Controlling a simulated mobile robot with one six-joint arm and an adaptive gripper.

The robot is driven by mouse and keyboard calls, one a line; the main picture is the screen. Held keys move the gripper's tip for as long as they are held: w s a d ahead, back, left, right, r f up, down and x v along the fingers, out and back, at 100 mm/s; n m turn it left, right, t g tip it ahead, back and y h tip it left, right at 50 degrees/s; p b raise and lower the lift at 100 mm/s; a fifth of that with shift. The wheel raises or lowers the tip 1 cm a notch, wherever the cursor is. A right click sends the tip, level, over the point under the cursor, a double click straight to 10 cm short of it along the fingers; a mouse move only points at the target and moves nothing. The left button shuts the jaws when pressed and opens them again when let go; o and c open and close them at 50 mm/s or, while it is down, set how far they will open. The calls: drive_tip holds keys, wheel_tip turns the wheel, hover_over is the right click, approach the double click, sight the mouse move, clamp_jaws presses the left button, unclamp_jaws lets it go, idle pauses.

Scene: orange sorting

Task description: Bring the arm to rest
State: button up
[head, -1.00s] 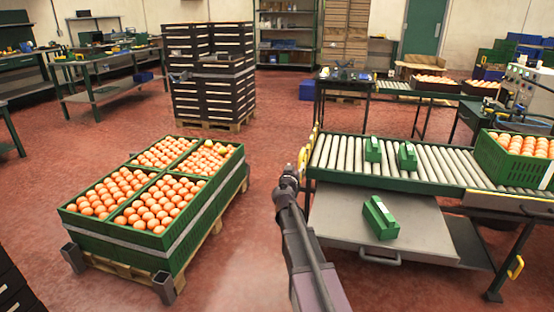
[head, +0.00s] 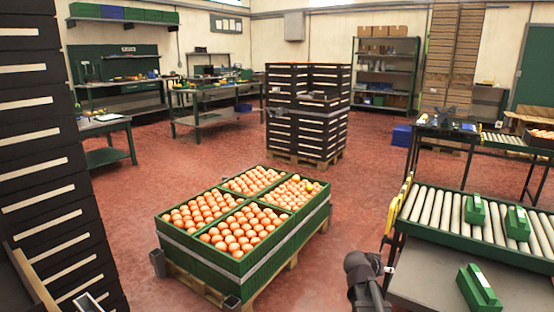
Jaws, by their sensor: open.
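A dark part of my arm (head: 364,280) rises from the bottom edge of the head view, right of centre. Its rounded top stands in front of the red floor, between the orange crates and the roller conveyor. No gripper fingers can be made out, so my gripper is not in view. The green crates (head: 283,258) full of oranges (head: 235,237) stand on a wooden pallet (head: 192,283) to the left of the arm, apart from it.
The roller conveyor (head: 447,213) with green blocks (head: 475,211) is close on the right; another green block (head: 478,288) lies below it. A tall dark crate stack (head: 45,170) fills the left edge. Another stack (head: 308,110) stands behind. Red floor (head: 355,200) between is clear.

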drive_tip(key=s+a+f+n+g+y, duration=0.3)
drive_tip(key=s+a+f+y, duration=0.1)
drive_tip(key=s+a, duration=0.45)
drive_tip(key=s+a+f+n+g+y, duration=0.3)
drive_tip(key=s+a+f+g+y, duration=0.15)
drive_tip(key=s+a, duration=0.4)
wheel_tip(320, 180, up, 35)
drive_tip(key=p, duration=3.4)
drive_tip(key=shift+s+d+f+t, duration=0.15)
drive_tip(key=shift+s+d+t, duration=0.05)
drive_tip(key=shift+s+t, duration=0.15)
